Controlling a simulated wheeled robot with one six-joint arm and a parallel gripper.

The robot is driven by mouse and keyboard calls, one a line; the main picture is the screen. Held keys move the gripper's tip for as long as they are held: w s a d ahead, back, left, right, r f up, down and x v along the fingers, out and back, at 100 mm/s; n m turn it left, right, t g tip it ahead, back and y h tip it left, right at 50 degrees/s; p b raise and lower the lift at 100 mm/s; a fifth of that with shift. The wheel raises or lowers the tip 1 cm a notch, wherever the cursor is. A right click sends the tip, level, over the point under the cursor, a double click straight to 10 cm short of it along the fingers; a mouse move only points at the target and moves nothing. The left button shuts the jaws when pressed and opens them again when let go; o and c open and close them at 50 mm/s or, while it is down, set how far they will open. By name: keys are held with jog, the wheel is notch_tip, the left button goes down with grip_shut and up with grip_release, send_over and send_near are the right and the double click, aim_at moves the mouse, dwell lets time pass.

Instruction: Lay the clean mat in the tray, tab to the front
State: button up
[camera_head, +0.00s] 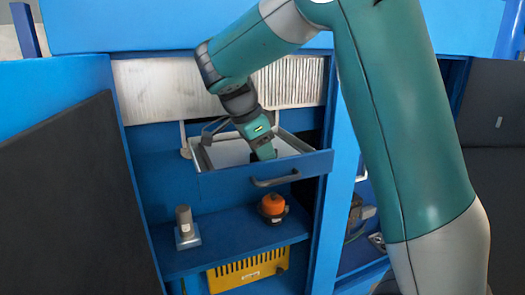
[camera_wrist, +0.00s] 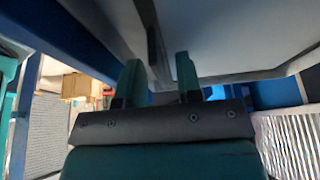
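The tray (camera_head: 203,158) is a metal-rimmed drawer with a blue front and dark handle, pulled out of the blue cabinet. A plain light grey surface (camera_head: 228,152) shows inside it; I cannot tell whether this is the mat or the tray's floor. My gripper (camera_head: 264,153) reaches down into the tray near its front wall. In the wrist view its two fingers (camera_wrist: 160,75) stand apart, with a visible gap. A narrow dark strip (camera_wrist: 153,45) runs beside the pale surface towards that gap; I cannot tell whether it is the mat's tab. No mat is clearly identifiable.
A shelf below holds a grey cylinder on a pale base (camera_head: 186,228) and an orange-topped round part (camera_head: 272,206). A yellow slotted unit (camera_head: 248,270) sits lower. A ribbed metal panel (camera_head: 290,82) is behind the tray. A dark-faced door (camera_head: 70,200) stands at the left.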

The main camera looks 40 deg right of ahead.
jog(key=shift+r, duration=0.1)
jog(key=p+v, duration=0.6)
jog(key=v, duration=0.6)
jog(key=s+a+f+n+y, duration=0.4)
jog(key=s+a+n, duration=0.5)
jog(key=n, duration=0.5)
jog(key=s+a+f+n+t+y, duration=0.1)
jog(key=s+a+f+n+y, duration=0.3)
jog(key=s+a+n, duration=0.5)
jog(key=s+n, duration=0.5)
jog(key=shift+s+b, duration=0.25)
jog(key=shift+b, duration=0.05)
jog(key=shift+a, duration=0.1)
